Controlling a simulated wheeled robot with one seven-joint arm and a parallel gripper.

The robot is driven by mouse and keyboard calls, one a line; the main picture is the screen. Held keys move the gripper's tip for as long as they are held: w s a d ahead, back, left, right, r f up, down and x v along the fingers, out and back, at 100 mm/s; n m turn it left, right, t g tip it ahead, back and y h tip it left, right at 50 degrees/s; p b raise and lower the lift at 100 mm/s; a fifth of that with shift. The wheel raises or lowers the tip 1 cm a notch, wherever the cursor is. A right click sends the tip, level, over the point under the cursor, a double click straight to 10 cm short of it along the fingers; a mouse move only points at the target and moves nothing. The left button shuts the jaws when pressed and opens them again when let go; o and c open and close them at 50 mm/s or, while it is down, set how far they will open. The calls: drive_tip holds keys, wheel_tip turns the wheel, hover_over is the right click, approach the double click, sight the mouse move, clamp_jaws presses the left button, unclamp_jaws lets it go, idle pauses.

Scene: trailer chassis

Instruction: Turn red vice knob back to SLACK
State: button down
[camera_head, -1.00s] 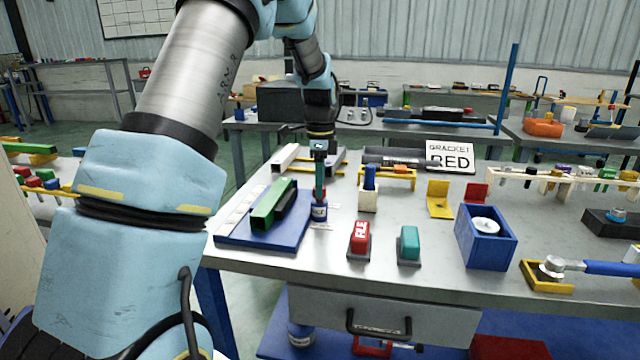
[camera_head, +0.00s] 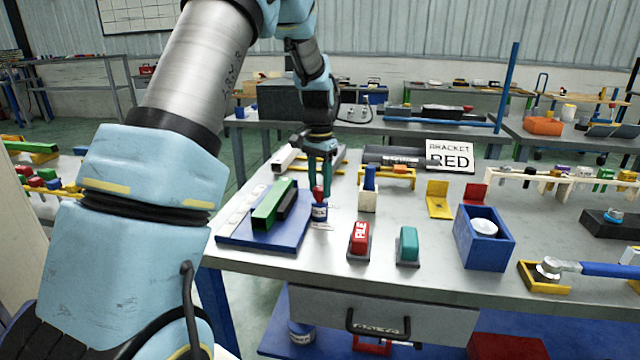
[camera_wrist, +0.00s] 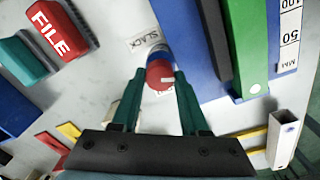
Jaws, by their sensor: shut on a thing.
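The red vice knob (camera_wrist: 160,74) sits on a blue round base (camera_wrist: 158,52) in the wrist view, with a pale pointer mark on its top. In the head view, the knob (camera_head: 319,193) stands upright on its blue-and-white base at the right side of the blue vice plate. My gripper (camera_wrist: 159,82) points down with its two green fingers shut on the knob, one on each side; it also shows in the head view (camera_head: 320,190). A SLACK label (camera_wrist: 145,40) lies beside the base. Another label, between the fingers, is mostly hidden and unreadable.
Green vice jaws (camera_head: 274,205) stand close left of the knob on the blue plate (camera_head: 262,240). A white block with a blue peg (camera_head: 369,196) is close on the right. A red FILE block (camera_head: 359,239) and a teal block (camera_head: 408,245) stand nearer the front edge.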

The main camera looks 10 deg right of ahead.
sight(319, 188)
drive_tip(key=n, duration=0.5)
drive_tip(key=shift+n+p, duration=0.3)
drive_tip(key=shift+p, duration=0.1)
drive_tip(key=n+p, duration=0.1)
drive_tip(key=n, duration=0.4)
drive_tip(key=shift+a, duration=0.1)
drive_tip(key=n+p, duration=0.2)
drive_tip(key=n, duration=0.4)
drive_tip(key=shift+r+n, duration=0.1)
drive_tip(key=shift+n, duration=0.2)
drive_tip(key=n+p, duration=0.2)
drive_tip(key=n, duration=0.2)
drive_tip(key=shift+n, duration=0.4)
drive_tip(key=shift+c, duration=2.1)
unclamp_jaws()
wheel_tip(319, 188, up, 11)
drive_tip(key=b, duration=0.2)
drive_tip(key=shift+s+f+b, duration=0.15)
drive_tip(key=shift+f+b, duration=0.05)
drive_tip(key=shift+b, duration=0.15)
